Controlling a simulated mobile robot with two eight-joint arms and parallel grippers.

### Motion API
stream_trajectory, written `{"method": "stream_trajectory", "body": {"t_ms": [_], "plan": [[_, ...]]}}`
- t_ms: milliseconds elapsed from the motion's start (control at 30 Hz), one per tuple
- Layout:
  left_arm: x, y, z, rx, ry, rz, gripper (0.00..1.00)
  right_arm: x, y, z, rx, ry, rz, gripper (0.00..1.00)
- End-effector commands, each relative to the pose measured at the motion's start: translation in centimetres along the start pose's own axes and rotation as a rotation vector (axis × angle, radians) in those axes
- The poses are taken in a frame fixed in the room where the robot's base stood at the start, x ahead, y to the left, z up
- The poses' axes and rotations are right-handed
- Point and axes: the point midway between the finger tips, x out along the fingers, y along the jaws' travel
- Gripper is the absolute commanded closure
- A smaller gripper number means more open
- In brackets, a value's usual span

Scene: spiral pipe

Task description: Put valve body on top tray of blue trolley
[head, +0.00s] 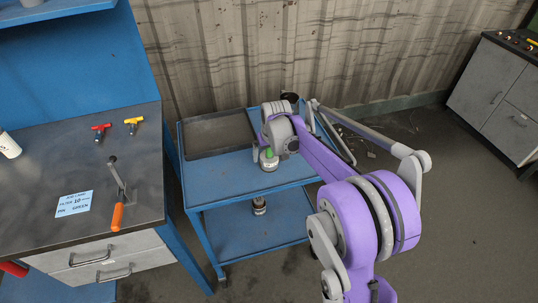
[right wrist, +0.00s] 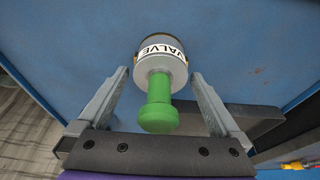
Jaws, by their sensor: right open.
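The valve body (right wrist: 160,68) has a grey body, a white VALVE label and a green knob. It stands on the blue top tray of the trolley (head: 240,180). In the head view the valve body (head: 268,160) shows just under my right gripper, partly hidden by it. My right gripper (right wrist: 160,76) is open, with one finger on each side of the valve body and gaps between. My left gripper is not in view.
A dark shallow tray (head: 217,135) lies on the left of the trolley top. Another small object (head: 259,205) stands on the lower shelf. The workbench (head: 60,150) at left holds red, yellow and orange-handled tools. A grey cabinet (head: 495,95) stands far right.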

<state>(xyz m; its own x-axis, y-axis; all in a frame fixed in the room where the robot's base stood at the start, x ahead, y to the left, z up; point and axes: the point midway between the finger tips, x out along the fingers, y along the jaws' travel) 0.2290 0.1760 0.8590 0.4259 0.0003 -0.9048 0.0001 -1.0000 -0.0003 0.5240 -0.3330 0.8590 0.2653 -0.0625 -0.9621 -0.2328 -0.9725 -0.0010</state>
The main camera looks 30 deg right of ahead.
Motion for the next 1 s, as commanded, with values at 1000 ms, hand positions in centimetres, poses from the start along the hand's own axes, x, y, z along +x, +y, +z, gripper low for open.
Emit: {"method": "stream_trajectory", "body": {"t_ms": [1000], "plan": [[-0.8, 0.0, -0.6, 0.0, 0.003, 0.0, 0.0, -12.7, -2.8, 4.9, -0.042, 0.027, -0.011, 0.0]]}}
